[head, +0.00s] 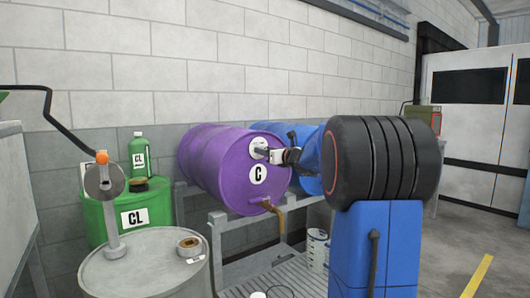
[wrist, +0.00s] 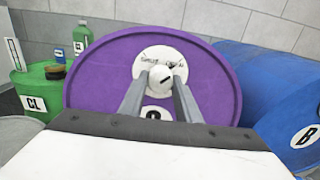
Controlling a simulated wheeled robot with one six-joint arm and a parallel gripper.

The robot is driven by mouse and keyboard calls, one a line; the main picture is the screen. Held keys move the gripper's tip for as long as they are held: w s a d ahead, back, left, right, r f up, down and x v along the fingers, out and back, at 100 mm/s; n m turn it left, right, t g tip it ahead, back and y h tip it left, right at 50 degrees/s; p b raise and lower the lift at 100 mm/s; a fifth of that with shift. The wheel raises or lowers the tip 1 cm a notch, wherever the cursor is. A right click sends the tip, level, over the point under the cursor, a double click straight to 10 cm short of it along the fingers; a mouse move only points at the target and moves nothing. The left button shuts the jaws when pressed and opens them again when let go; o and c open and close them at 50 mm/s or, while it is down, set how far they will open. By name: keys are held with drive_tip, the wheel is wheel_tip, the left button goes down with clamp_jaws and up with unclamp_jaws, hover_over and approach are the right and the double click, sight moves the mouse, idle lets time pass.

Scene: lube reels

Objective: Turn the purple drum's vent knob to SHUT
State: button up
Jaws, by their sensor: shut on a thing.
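The purple drum (head: 213,165) lies on its side on a grey rack, with a round white C label (head: 258,175) on its end face. In the wrist view the drum's purple face (wrist: 100,81) fills the middle. Its vent knob (wrist: 160,76) is a white round knob with a dark line, in front of a white dial plate (wrist: 152,53). The plate's lettering is too small to read surely. My gripper (wrist: 161,84) is shut on the vent knob, one finger on each side. In the head view my gripper (head: 268,152) reaches the upper part of the drum's face.
A blue drum (wrist: 285,90) marked B lies right of the purple one. A brown tap (head: 272,208) sticks out below the C label. A green CL drum (head: 104,222) with a green bottle (head: 140,155) stands left. A grey drum (head: 146,270) stands in front.

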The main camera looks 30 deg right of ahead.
drive_tip(key=shift+n, duration=0.3)
drive_tip(key=shift+d+n, duration=0.1)
drive_tip(key=shift+n, duration=8.5)
drive_tip(key=o, duration=1.1)
drive_tip(key=shift+c, duration=0.2)
drive_tip(key=s, duration=1.7)
drive_tip(key=shift+s+d, duration=0.2)
drive_tip(key=shift+d, duration=0.1)
